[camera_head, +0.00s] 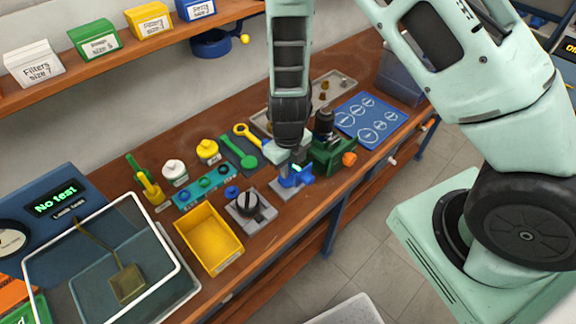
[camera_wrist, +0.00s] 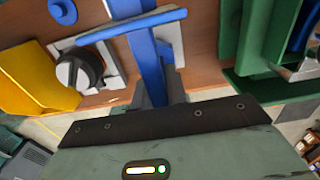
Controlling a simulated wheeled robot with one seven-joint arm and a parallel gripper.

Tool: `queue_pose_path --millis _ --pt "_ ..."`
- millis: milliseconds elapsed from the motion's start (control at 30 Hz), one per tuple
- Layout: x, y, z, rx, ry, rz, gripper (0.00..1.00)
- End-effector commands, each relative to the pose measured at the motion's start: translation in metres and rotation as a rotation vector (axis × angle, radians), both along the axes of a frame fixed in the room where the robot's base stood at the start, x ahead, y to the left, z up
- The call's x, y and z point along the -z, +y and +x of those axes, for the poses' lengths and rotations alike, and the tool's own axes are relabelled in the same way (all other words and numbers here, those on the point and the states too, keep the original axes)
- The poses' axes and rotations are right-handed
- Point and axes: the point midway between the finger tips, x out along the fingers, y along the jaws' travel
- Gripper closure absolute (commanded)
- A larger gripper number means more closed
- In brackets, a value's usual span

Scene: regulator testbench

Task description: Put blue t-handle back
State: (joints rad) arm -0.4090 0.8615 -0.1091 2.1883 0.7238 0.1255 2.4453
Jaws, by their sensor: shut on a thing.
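The blue t-handle (camera_head: 297,178) is at my gripper (camera_head: 291,169), over the workbench near a small grey block (camera_head: 283,190). In the wrist view the blue t-handle (camera_wrist: 147,60) runs up between the fingers of my gripper (camera_wrist: 158,92), with its blue crossbar spanning the picture. My gripper is shut on it. A grey bracket-like holder (camera_wrist: 172,40) shows right behind the handle. I cannot tell whether the handle is seated in it or just in front of it.
A green vise-like fixture (camera_head: 333,152) stands close on the right. A grey plate with a black knob (camera_head: 250,207) and a yellow bin (camera_head: 209,238) are on the left. A blue mat (camera_head: 370,119) lies farther right. The bench's front edge is close.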

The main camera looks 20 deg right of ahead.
Motion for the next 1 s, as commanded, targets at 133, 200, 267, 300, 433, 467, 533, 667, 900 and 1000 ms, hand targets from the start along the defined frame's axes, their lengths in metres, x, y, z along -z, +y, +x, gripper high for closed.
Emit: queue_pose_path --millis 133,200,267,300,433,467,533,667,900,1000 --pt "0.000 0.000 0.000 0.000 0.000 0.000 1.00" --pt "0.003 0.000 0.000 0.000 0.000 0.000 1.00" --pt "0.005 0.000 0.000 0.001 0.000 0.000 1.00" --pt "0.006 0.000 0.000 0.001 0.000 0.000 1.00" --pt "0.009 0.000 0.000 0.001 0.000 0.000 1.00" --pt "0.010 0.000 0.000 0.001 0.000 0.000 1.00" --pt "0.012 0.000 0.000 0.000 0.000 0.000 1.00" --pt "0.012 0.000 0.000 0.000 0.001 0.000 0.83" --pt "0.012 0.000 0.000 0.000 0.001 0.000 0.64" --pt "0.011 0.000 0.000 0.000 0.000 0.000 0.64"
